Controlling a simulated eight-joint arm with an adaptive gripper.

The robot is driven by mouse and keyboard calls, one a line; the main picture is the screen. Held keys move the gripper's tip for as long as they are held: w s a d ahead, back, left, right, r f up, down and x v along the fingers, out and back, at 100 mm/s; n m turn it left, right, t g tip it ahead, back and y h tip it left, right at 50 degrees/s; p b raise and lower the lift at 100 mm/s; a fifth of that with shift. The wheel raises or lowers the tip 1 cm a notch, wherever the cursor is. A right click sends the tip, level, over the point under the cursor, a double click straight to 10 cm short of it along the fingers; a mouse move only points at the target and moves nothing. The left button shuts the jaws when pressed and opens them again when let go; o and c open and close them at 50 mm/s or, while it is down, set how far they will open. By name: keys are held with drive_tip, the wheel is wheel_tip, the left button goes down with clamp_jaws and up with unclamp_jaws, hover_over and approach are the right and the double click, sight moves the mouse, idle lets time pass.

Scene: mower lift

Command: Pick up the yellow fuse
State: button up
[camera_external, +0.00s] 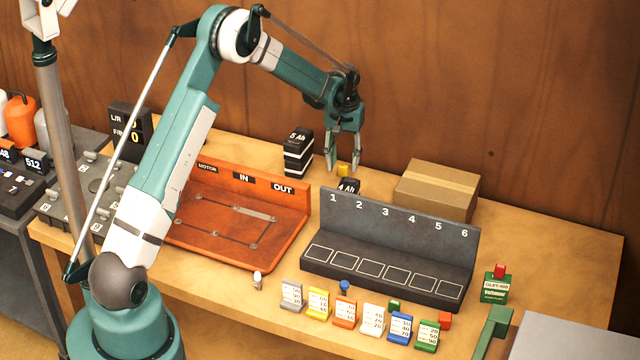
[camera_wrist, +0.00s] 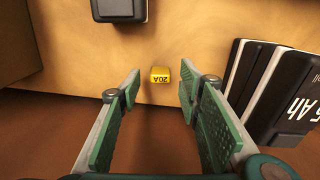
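The yellow fuse (camera_external: 343,170) is a small block lying on the wooden table behind the 4 Ah battery. In the wrist view the yellow fuse (camera_wrist: 160,75) shows a "20A" label and lies between and beyond my fingertips. My gripper (camera_external: 344,165) points down above the table, close to the fuse. In the wrist view my gripper (camera_wrist: 159,88) is open, with its two green-padded fingers well apart and nothing between them. I cannot tell exactly how high the fingertips are above the fuse.
A 5 Ah battery (camera_external: 298,153) stands left of my gripper, and a 4 Ah battery (camera_external: 347,187) stands in front. A cardboard box (camera_external: 437,190) is to the right. The numbered grey rack (camera_external: 390,245) and orange motor board (camera_external: 235,215) are nearer. Several coloured cards line the front.

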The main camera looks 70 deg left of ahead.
sight(343, 171)
drive_tip(key=shift+f, duration=1.35)
drive_tip(key=shift+c, duration=0.6)
drive_tip(key=c, duration=0.6)
